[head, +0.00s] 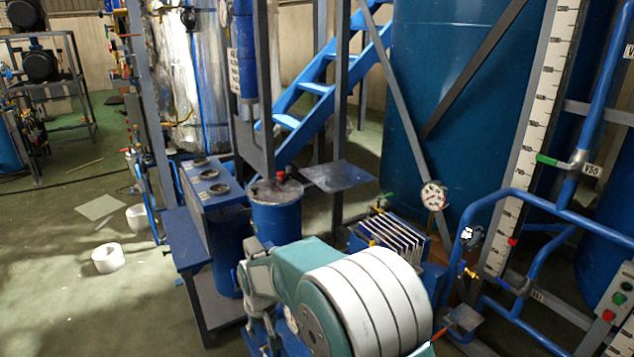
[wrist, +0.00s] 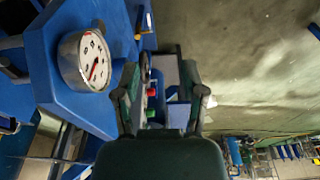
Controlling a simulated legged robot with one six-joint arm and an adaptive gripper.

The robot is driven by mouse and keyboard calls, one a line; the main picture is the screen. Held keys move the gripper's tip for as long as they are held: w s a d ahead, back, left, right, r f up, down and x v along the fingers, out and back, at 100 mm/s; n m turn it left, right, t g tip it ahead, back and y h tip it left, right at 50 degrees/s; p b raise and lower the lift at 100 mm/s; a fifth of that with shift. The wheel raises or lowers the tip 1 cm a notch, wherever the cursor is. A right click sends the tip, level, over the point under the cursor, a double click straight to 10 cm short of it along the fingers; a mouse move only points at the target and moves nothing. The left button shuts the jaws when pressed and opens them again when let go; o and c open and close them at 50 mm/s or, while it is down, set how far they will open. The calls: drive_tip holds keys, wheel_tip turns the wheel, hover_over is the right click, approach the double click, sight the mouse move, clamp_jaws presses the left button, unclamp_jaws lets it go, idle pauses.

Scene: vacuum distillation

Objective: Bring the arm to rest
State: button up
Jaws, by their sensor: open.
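My gripper (wrist: 161,78) is open in the wrist view, its two dark fingers spread with no object held between them. Beyond the fingers are blue equipment and a small red part, too small to make out. In the head view my teal and white arm fills the lower middle, and the grey parts at its left end hang in front of the blue frames. The fingertips are hard to make out there. A round white gauge (wrist: 90,60) with a red needle sits on a blue surface left of my gripper in the wrist view.
A blue drum (head: 276,215) and a blue stand (head: 205,190) are close behind my arm. A plate-stack unit (head: 392,238) and blue pipes (head: 530,210) are at the right. A white roll (head: 108,258) lies on the open floor at left.

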drive_tip(key=s+d+r+m+t, duration=0.15)
drive_tip(key=s+d+r, duration=0.25)
drive_tip(key=d+r, duration=0.5)
drive_tip(key=s+d+r+m+t, duration=0.1)
drive_tip(key=s+d+r+m, duration=0.1)
drive_tip(key=s+d+r, duration=0.5)
drive_tip(key=s+d+r+m, duration=0.1)
drive_tip(key=s+d+r, duration=0.1)
drive_tip(key=s+d, duration=0.4)
drive_tip(key=s+d+r+m+t, duration=0.1)
drive_tip(key=s+d+r, duration=0.1)
drive_tip(key=s+d, duration=0.4)
drive_tip(key=s, duration=0.3)
drive_tip(key=shift+r+h, duration=0.25)
drive_tip(key=shift+h, duration=0.15)
drive_tip(key=shift+t, duration=0.25)
